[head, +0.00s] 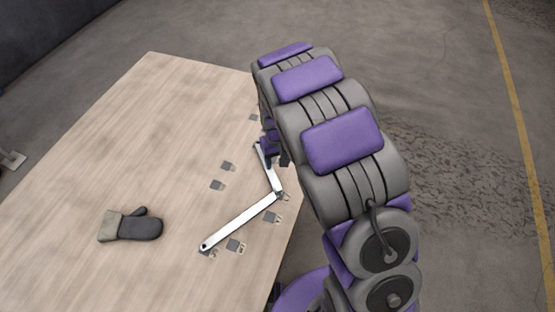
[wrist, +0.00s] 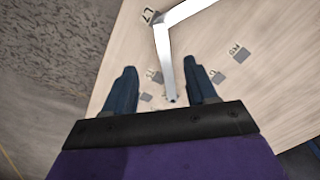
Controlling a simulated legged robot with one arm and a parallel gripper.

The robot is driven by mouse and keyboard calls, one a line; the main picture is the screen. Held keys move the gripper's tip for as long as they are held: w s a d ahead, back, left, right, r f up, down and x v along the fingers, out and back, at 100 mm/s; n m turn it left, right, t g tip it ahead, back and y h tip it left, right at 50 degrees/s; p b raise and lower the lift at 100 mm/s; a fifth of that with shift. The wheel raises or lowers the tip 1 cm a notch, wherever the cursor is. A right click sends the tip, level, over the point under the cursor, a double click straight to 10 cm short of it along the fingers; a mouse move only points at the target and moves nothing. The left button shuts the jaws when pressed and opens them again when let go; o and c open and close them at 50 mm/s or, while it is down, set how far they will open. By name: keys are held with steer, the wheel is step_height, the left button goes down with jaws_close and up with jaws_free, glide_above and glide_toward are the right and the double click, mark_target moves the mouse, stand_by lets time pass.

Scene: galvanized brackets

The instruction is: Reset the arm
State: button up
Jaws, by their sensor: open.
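A galvanized L-shaped bracket (head: 244,219) lies near the right edge of the table in the head view. One leg points toward the front left and the other toward the back, ending by my gripper (head: 268,150). In the wrist view, my gripper (wrist: 161,65) is open, with its two dark fingers apart. The bracket's near leg (wrist: 167,70) shows between the fingers, its end close to the palm. I see no finger closed on it; the height between them is unclear.
The wooden table (head: 150,130) also holds a dark glove with a beige cuff (head: 145,226) and several small grey tags (head: 228,167) around the bracket. One tag reads L7 (wrist: 149,16). The table's back left is clear. Concrete floor lies beyond its right edge.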

stand_by(0.3)
steer(key=s+d+r+m+g, duration=0.1)
steer(key=s+d+r+m, duration=0.1)
steer(key=s+d+r, duration=0.65)
steer(key=s+d+r+m, duration=0.1)
steer(key=s+d+r, duration=0.3)
steer(key=s+r, duration=0.8)
steer(key=s+d+m, duration=0.1)
steer(key=s, duration=1.1)
steer(key=shift+d+r+g, duration=0.4)
steer(key=shift+c, duration=0.4)
